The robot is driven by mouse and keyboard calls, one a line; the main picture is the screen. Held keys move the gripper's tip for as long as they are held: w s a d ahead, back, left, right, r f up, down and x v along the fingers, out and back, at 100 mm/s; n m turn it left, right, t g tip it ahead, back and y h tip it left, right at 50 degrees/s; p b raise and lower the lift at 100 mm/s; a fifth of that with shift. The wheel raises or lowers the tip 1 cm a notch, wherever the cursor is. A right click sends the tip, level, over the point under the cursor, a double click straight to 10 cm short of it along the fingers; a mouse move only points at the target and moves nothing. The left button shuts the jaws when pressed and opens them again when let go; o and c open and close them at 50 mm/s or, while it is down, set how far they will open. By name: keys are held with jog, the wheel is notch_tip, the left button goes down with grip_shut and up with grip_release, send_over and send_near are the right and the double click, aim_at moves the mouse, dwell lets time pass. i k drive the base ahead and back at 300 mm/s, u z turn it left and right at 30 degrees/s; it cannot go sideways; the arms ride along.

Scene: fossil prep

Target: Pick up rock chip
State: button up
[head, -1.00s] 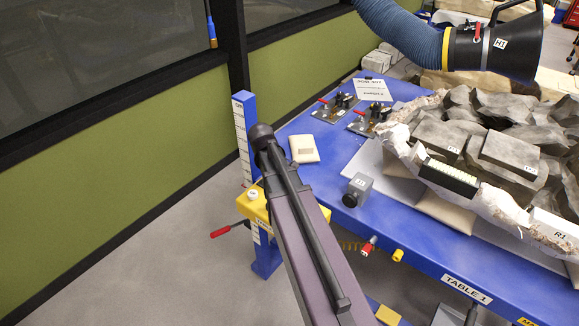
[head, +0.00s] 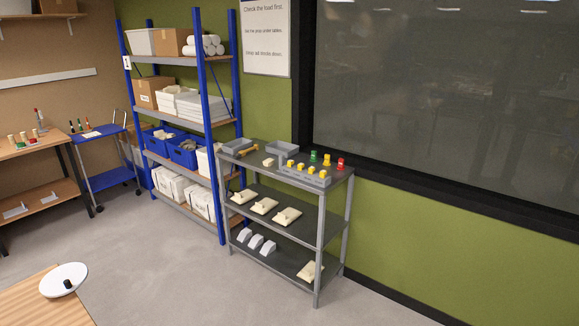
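No rock chip can be made out in the head view now. My gripper is not in view. A grey shelf cart (head: 325,200) stands against the green wall, with a grey tray (head: 284,149), a block holding several yellow-topped pieces (head: 304,173) and a small cream block (head: 269,162) on its top. Cream pads (head: 264,206) lie on its middle shelf, and small white-grey wedge pieces (head: 256,242) on its bottom shelf. Whether any small piece there is a rock chip I cannot tell.
A blue-framed rack (head: 204,90) with boxes and blue bins (head: 182,152) stands left of the cart. A blue trolley (head: 108,180) and a wooden bench (head: 32,147) are at far left. A wooden table corner (head: 55,308) with a white disc (head: 63,280) is at lower left. The grey floor between is open.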

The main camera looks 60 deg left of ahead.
aim_at(269, 162)
jog(key=i, duration=0.5)
jog(key=z, duration=0.55)
jog(key=k, duration=0.1)
jog(key=u, duration=2.95)
jog(key=i, duration=0.55)
jog(key=z, duration=0.05)
